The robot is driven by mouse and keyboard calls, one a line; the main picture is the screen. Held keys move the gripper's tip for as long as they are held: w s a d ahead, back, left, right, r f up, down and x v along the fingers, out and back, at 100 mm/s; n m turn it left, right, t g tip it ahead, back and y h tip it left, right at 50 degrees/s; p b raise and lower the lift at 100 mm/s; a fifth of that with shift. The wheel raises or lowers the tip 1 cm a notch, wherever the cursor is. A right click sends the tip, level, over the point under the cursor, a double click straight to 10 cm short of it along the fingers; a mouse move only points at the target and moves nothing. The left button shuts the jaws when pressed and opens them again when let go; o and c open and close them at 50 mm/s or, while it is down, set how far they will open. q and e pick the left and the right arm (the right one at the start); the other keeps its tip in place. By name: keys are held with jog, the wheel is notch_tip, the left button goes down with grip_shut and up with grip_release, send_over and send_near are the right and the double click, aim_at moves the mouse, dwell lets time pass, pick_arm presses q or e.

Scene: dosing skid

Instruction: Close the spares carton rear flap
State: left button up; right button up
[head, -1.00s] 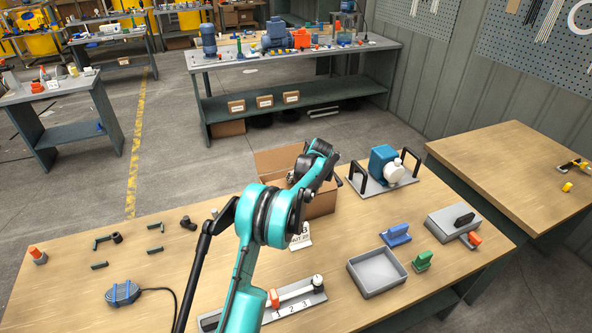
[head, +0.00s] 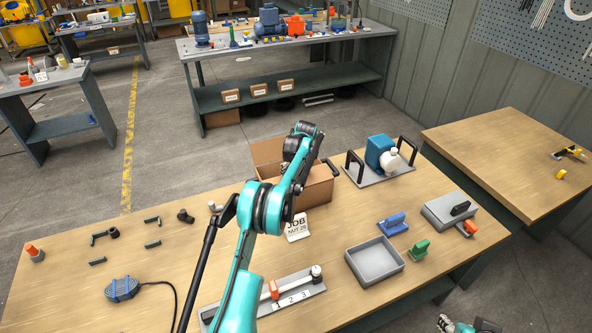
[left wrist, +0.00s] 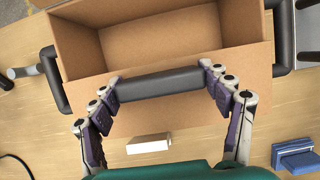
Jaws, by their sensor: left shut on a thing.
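The spares carton (head: 322,190) is an open brown box near the table's far edge. Its rear panel or flap (head: 267,152) stands up in the head view. In the left wrist view, the carton's open inside (left wrist: 185,40) shows and a brown panel (left wrist: 190,114) lies on the near side. My left gripper (left wrist: 160,88) is over this near side, its fingers at the two ends of a dark grey bar (left wrist: 160,83), shut on it. In the head view my arm hides the gripper's contact. My right gripper (head: 446,323) shows only partly at the bottom edge, away from the carton.
Dark handles flank the carton (left wrist: 52,80). A white job card (head: 298,228) stands in front of it. A pump on a handled plate (head: 378,177), a grey tray (head: 374,262) and blue and green blocks are to the right.

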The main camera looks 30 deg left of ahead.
pick_arm(q)
jog(key=shift+a+f, duration=0.1)
jog(key=o, duration=1.7)
jog(key=shift+w+a+f, duration=0.1)
jog(key=shift+w, duration=0.05)
jog(key=v, duration=1.2)
